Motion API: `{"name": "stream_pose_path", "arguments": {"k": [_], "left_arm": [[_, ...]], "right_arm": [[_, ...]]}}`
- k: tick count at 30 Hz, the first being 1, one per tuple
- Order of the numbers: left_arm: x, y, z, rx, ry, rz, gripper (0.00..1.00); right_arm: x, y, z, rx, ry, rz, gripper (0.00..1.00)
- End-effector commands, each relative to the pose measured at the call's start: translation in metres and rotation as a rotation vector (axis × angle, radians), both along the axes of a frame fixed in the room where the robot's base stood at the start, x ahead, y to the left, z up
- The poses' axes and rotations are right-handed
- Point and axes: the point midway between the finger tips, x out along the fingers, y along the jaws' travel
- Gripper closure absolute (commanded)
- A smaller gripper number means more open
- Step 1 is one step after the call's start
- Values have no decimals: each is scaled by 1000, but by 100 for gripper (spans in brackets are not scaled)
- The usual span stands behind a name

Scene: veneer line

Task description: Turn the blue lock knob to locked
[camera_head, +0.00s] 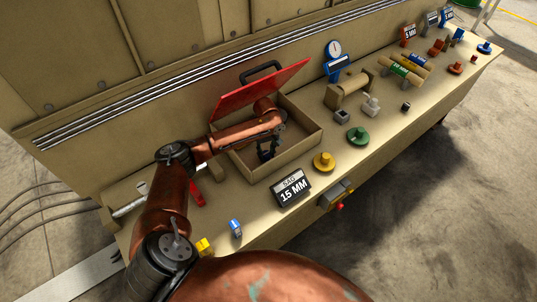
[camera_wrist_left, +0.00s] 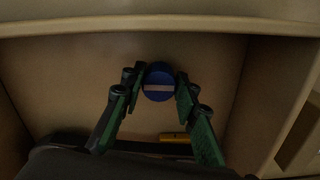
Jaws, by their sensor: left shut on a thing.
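The blue lock knob (camera_wrist_left: 158,75) sits inside an open box, seen in the left wrist view as a round blue disc with a pale bar across it. The bar lies roughly level in that view. My left gripper (camera_wrist_left: 157,92) is shut on the knob, one dark green finger on each side. In the head view my left gripper (camera_head: 268,150) reaches down into the tan box (camera_head: 307,142), and the knob is hidden there. The box's red lid (camera_head: 258,88) stands raised over my arm. My right gripper is not in view.
A small yellow piece (camera_wrist_left: 175,137) lies in the box below the knob. The box walls stand close around the gripper.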

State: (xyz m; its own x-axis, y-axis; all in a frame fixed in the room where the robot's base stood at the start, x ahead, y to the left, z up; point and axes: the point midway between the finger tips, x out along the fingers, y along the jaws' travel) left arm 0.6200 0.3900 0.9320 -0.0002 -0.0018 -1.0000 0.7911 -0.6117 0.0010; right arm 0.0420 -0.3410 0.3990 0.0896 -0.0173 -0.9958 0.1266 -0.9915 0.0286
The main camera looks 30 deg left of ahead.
Motion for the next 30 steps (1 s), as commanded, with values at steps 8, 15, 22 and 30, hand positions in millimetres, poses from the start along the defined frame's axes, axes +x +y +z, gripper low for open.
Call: {"name": "stream_pose_path", "arguments": {"k": [8, 15, 22, 30], "left_arm": [[-3, 4, 6, 3, 7, -145, 96], [-2, 5, 5, 6, 7, -352, 96], [-1, 6, 3, 8, 6, -571, 96], [0, 6, 3, 9, 4, -829, 96]], "right_arm": [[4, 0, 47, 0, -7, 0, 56], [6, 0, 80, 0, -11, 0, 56], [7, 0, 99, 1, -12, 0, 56], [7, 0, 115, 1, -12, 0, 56]]}}
